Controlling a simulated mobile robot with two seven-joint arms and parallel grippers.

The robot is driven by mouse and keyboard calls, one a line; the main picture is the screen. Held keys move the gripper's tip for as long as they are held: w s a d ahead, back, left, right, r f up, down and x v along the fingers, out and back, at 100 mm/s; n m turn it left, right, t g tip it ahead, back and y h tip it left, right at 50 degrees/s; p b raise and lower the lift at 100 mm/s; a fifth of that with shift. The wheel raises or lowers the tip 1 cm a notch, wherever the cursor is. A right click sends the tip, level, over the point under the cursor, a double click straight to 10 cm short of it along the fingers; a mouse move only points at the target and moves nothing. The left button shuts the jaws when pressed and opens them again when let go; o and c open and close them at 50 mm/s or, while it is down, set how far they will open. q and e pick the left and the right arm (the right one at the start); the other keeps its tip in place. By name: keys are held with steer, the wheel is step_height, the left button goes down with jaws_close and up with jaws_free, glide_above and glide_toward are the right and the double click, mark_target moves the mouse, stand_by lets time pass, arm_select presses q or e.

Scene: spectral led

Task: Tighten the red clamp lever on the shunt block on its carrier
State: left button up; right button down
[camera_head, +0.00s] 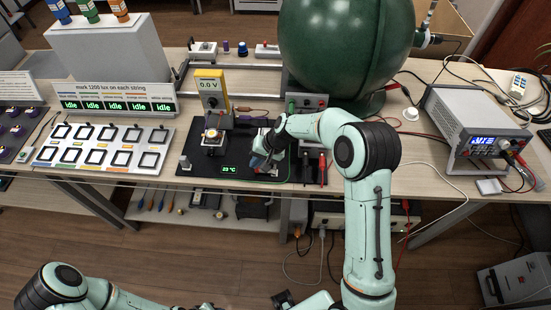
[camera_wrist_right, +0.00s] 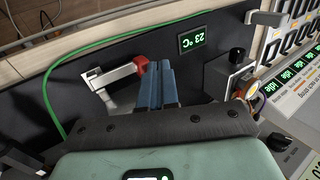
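My right gripper (camera_head: 262,161) is low over the right part of the black mat (camera_head: 186,163). In the right wrist view its two blue fingers (camera_wrist_right: 158,84) lie side by side with almost no gap and nothing visible between them. The clamp lever's red tip (camera_wrist_right: 141,63) is right beside the fingers; I cannot tell whether they touch. A pale metal piece (camera_wrist_right: 112,77) runs from the red tip over a light block, partly hidden by the gripper. In the head view my arm and gripper hide most of this.
A green cable (camera_wrist_right: 48,95) loops around the clamp. A small display reads 23 °C (camera_wrist_right: 192,40). A yellow meter (camera_head: 210,86), a device with a glowing top (camera_head: 212,137) and the big green sphere (camera_head: 335,45) stand nearby. A power supply (camera_head: 470,125) is at the right.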

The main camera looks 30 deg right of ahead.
steer(key=shift+s+d+f+b, duration=0.3)
steer(key=shift+d+f, duration=0.1)
steer(key=shift+s+d, duration=0.2)
steer(key=r+p, duration=0.1)
steer(key=r, duration=0.1)
steer(key=r+p, duration=0.1)
steer(key=w+r+p, duration=0.1)
steer(key=r, duration=0.1)
steer(key=shift+a+r, duration=0.2)
steer(key=shift+r, duration=0.15)
arm_select(q)
steer(key=shift+w+a+r, duration=0.15)
steer(key=shift+w+r, duration=0.25)
steer(key=shift+r, duration=0.35)
steer(key=shift+w+a+r, duration=0.1)
steer(key=shift+w+r, duration=0.3)
steer(key=shift+r, duration=0.3)
arm_select(e)
step_height(320, 180, up, 9)
steer(key=shift+s+a, duration=0.15)
steer(key=shift+a, duration=0.05)
arm_select(q)
steer(key=shift+s, duration=0.1)
